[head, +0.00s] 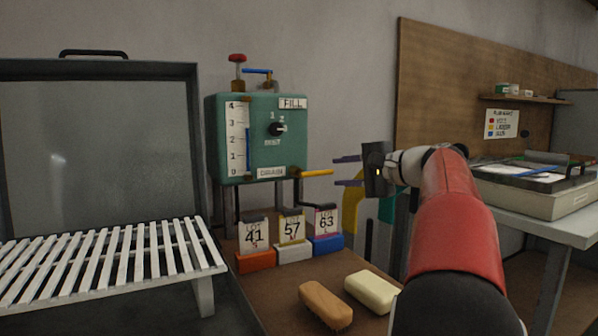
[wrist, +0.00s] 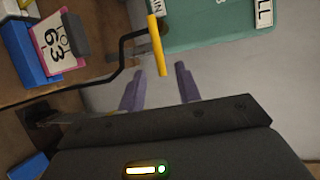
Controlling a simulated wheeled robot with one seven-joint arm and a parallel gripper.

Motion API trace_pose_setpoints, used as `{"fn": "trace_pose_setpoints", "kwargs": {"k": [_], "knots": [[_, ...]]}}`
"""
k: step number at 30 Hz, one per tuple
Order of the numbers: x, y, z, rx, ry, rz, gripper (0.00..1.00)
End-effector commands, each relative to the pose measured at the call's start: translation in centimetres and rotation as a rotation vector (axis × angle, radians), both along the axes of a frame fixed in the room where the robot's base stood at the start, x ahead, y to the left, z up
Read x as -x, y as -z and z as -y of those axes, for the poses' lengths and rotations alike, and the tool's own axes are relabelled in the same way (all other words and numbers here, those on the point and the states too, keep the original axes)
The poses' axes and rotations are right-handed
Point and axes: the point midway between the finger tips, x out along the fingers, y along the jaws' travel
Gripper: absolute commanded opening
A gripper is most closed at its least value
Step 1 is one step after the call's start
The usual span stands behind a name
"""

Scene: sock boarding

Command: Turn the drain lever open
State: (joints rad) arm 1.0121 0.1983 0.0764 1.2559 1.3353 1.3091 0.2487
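The yellow drain lever (head: 316,173) sticks out level to the right from the lower right of the green tank (head: 222,143), beside a label that looks like DRAIN. It also shows in the wrist view (wrist: 156,45). My gripper (head: 340,171) is open and empty, its two purple fingers pointing left at the lever's free end. In the wrist view the lever's end lies in line with the gap between the fingertips (wrist: 161,72). I cannot tell whether it is inside the gap; no contact shows.
The tank has a dial (head: 278,129), a level gauge and a red knob (head: 237,58) on top. Numbered cards 41, 57 and 63 (head: 327,219) stand below it. A brush (head: 325,305) and a pale soap-like block (head: 371,291) lie in front. A slatted rack (head: 110,262) is left.

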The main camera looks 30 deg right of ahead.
Motion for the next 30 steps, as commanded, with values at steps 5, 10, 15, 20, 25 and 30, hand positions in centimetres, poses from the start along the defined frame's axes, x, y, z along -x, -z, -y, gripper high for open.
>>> {"fn": "trace_pose_setpoints", "kwargs": {"k": [5,10,15,20,25,30], "knots": [[-1.8,0.4,-0.7,-0.001,-0.005,-0.002,0.33],[-4.4,0.9,-1.7,-0.001,-0.005,-0.001,0.33],[-6.4,1.3,-2.3,0.000,-0.002,-0.001,0.33],[-7.1,1.4,-2.6,0.001,-0.002,-0.001,0.33],[-7.2,1.4,-2.6,0.000,-0.001,-0.001,0.33],[-7.1,1.4,-2.6,0.000,-0.001,-0.001,0.19]]}}
